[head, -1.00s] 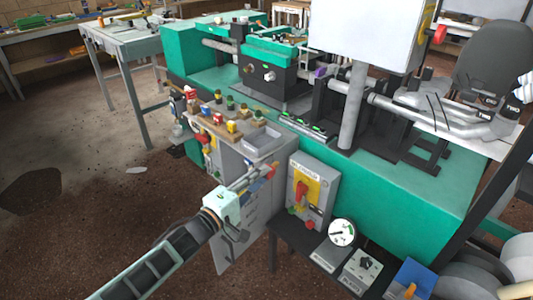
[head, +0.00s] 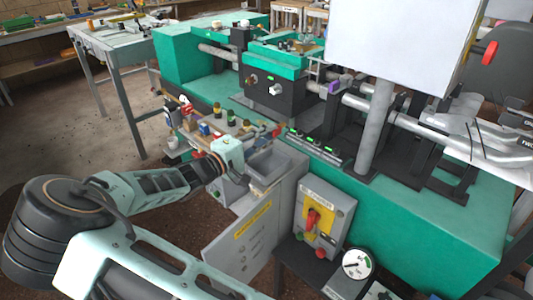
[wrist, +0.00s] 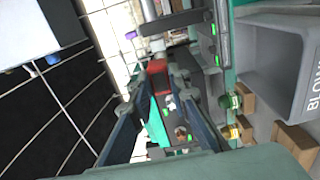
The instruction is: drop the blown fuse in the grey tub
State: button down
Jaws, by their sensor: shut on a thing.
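My gripper (head: 266,136) reaches in from the left, above the cabinet top. In the wrist view my gripper (wrist: 157,82) has its two dark fingers closed on a red piece, which I take for the fuse (wrist: 157,66). Its far end merges with the background, so its full shape is unclear. The grey tub (head: 296,161) sits at the right of the cabinet top, just below and right of my gripper. In the wrist view the tub (wrist: 262,42) is at the right, with partly cut-off lettering on its wall; the held piece is outside its opening there.
Several coloured plugs on wooden blocks (head: 217,126) stand behind my wrist. The green machine (head: 420,205) with a strip of green-lit switches (head: 318,146) borders the far side. A switch box with a red handle (head: 313,218) and a round gauge (head: 356,263) are at the front right.

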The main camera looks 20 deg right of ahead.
notch_tip(320, 180, down, 6)
jog(key=b, duration=0.4)
jog(key=shift+r, duration=0.1)
jog(key=c, duration=1.7)
grip_release()
jog(key=shift+c, duration=0.2)
jog(key=v, duration=1.2)
jog(key=shift+d, duration=0.1)
